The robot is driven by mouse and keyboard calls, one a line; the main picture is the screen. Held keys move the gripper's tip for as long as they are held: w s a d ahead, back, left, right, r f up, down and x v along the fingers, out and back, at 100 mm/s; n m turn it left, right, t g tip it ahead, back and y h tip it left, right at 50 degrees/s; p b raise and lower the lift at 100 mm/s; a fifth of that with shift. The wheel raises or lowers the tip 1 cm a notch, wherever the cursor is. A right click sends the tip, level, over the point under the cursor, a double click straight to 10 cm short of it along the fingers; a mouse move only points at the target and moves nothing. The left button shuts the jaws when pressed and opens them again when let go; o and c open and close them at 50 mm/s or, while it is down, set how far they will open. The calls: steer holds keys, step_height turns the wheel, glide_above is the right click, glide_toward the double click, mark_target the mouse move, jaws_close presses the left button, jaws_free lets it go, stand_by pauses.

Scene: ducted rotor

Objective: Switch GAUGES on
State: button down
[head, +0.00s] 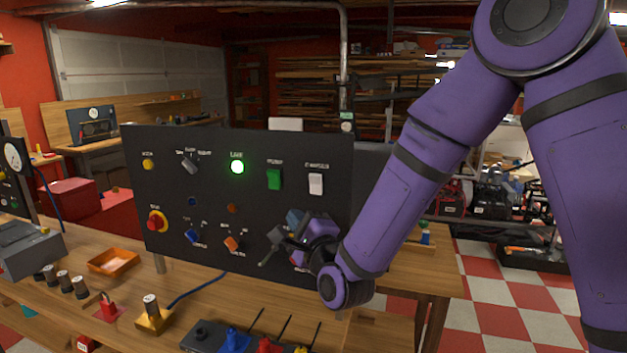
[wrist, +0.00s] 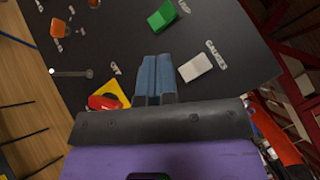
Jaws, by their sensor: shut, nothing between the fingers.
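The GAUGES switch (head: 316,184) is a white rocker at the upper right of the black panel (head: 215,265), with its label above it. It also shows in the wrist view (wrist: 196,67), just right of the fingertips, with its GAUGES label beside it. I cannot tell which way it is tipped. My gripper (head: 295,217) is in front of the panel's lower right, below the switch in the head view. Its blue fingers (wrist: 155,66) are shut together and empty. They appear apart from the switch.
A green rocker (head: 274,179) is left of the white one, and a lit green lamp (head: 237,167) is farther left. A silver lever (wrist: 70,72) and a red knob on yellow (wrist: 104,102) are close to my gripper. The wooden bench (head: 200,310) holds several parts.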

mark_target(311, 185)
steer(key=shift+w+d+r, duration=0.45)
steer(key=shift+w+r, duration=0.15)
steer(key=shift+w, duration=0.6)
steer(key=shift+w+d+r, duration=0.4)
steer(key=shift+w+r, duration=0.15)
steer(key=shift+w, duration=0.6)
steer(key=shift+w+d+r, duration=0.45)
steer(key=shift+w+r, duration=0.15)
steer(key=shift+w, duration=0.6)
steer(key=shift+w+d+r, duration=0.15)
steer(key=shift+w, duration=0.2)
steer(key=shift+w+d+r, duration=0.15)
steer(key=shift+w+r, duration=0.05)
steer(key=shift+w, duration=0.2)
steer(key=shift+s, duration=0.1)
stand_by(0.4)
steer(key=shift+s+a+f, duration=0.3)
steer(key=shift+s+f, duration=0.05)
steer(key=shift+s, duration=0.35)
steer(key=shift+s+a+f, duration=0.25)
steer(key=shift+s+f, duration=0.1)
steer(key=shift+s, duration=0.35)
steer(key=shift+s+a+f, duration=0.25)
steer(key=shift+s+f, duration=0.1)
steer(key=shift+s, duration=0.35)
steer(key=shift+s+a+f, duration=0.25)
steer(key=shift+s+f, duration=0.1)
steer(key=shift+s, duration=0.35)
